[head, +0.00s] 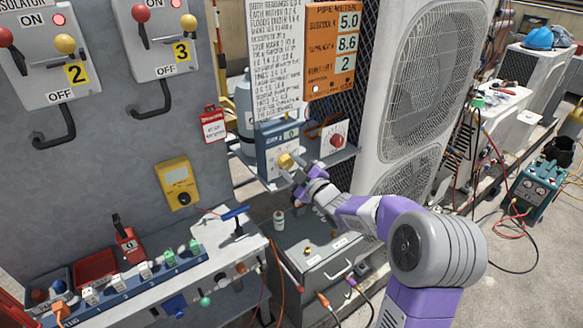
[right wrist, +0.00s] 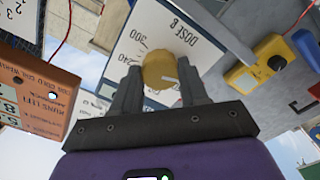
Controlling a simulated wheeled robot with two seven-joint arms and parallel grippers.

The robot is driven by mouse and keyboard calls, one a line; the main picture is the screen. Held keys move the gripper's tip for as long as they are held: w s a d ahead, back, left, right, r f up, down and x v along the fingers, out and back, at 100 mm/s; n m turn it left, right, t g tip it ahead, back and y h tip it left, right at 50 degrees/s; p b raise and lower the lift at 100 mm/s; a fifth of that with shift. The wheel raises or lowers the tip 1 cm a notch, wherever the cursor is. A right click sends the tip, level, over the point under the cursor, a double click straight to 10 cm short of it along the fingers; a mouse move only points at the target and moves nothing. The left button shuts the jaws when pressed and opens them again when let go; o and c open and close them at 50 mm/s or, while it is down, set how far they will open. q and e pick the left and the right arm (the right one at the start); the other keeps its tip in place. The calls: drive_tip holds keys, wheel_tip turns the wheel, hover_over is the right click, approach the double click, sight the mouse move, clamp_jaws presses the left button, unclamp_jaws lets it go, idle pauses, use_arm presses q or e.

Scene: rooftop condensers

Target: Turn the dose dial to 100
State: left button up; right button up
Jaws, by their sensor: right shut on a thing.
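The dose dial is a round yellow knob (right wrist: 158,70) on a white plate (right wrist: 140,38), seen upside down in the right wrist view. The plate reads DOSE, with scale numbers 300 and 240 legible; the rest is hidden by the fingers. A pale mark shows on the knob's face, but I cannot tell which number it points at. In the head view the yellow knob (head: 286,160) is on the front of a blue-grey box. My right gripper (head: 298,170) is shut on the knob, one finger on each side. My left gripper is out of view.
A red knob (head: 337,140) on a white plate is just right of the dial. An orange pipe meter (head: 332,45) hangs above, and a large condenser (head: 425,70) stands to the right. A yellow meter (head: 178,185) is on the grey panel at left.

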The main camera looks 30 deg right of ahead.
drive_tip(key=m, duration=0.6)
drive_tip(key=shift+m, duration=0.4)
drive_tip(key=m, duration=0.3)
drive_tip(key=shift+m+p, duration=0.3)
drive_tip(key=shift+p, duration=0.1)
drive_tip(key=shift+m+p, duration=0.45)
drive_tip(key=shift+m, duration=1.15)
drive_tip(key=o, duration=1.1)
drive_tip(key=shift+c, duration=0.2)
